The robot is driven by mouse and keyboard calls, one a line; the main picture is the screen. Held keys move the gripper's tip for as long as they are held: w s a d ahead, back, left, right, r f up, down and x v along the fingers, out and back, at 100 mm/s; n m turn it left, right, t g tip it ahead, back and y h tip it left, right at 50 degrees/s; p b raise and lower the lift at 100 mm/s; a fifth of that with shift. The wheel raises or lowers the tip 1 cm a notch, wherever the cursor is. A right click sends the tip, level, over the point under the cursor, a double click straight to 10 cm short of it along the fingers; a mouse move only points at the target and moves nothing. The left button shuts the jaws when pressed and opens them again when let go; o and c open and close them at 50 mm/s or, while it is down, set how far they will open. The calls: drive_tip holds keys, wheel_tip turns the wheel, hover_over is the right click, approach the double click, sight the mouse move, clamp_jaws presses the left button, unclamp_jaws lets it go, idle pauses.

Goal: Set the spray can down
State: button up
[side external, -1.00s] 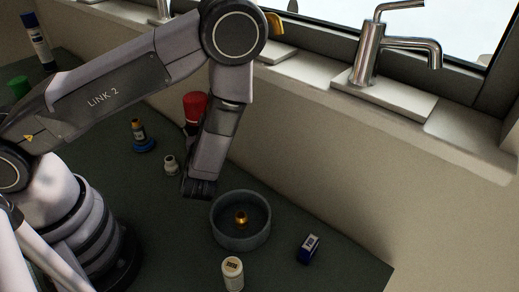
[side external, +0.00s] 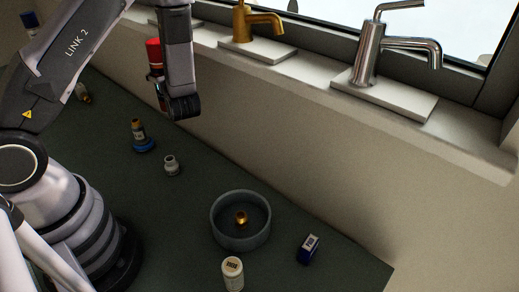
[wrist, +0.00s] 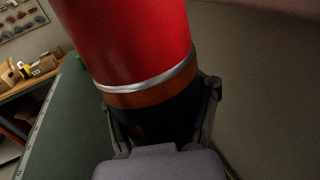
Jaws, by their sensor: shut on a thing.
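The spray can (side external: 153,55) has a red upper part, a silver ring, an orange band and a dark lower part. It is up near the wall below the window sill, and looks clear of the bench. In the wrist view the can (wrist: 130,40) fills the upper middle, tilted in the picture. My gripper (wrist: 162,113) is shut around its dark lower part, one finger on each side. In the side view my wrist hides most of the gripper. The can's base is hidden.
On the dark green bench (side external: 125,205) stand a grey bowl (side external: 222,233) holding a brass fitting (side external: 241,217), a white bottle (side external: 233,274), a blue box (side external: 308,248), a small white jar (side external: 171,166) and a blue-based bottle (side external: 138,133). Gold (side external: 240,25) and chrome (side external: 367,60) faucets stand on the sill.

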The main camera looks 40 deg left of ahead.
drive_tip(key=s+a+n+g, duration=0.3)
drive_tip(key=s+a+g, duration=0.25)
drive_tip(key=a, duration=0.65)
drive_tip(key=s+a+n+g, duration=0.35)
drive_tip(key=s+a, duration=0.35)
drive_tip(key=a, duration=0.4)
drive_tip(key=w+a+f, duration=0.3)
drive_tip(key=a+f, duration=0.3)
drive_tip(key=f, duration=0.2)
drive_tip(key=w+a+f, duration=0.4)
drive_tip(key=a+f, duration=0.2)
drive_tip(key=f, duration=0.3)
drive_tip(key=shift+w+a+f+y, duration=0.15)
drive_tip(key=shift+w+a+y, duration=0.1)
drive_tip(key=shift+y, duration=0.15)
drive_tip(key=shift+m, duration=0.25)
drive_tip(key=o, duration=1.4)
drive_tip(key=shift+s+f, duration=0.1)
drive_tip(key=shift+f, duration=0.05)
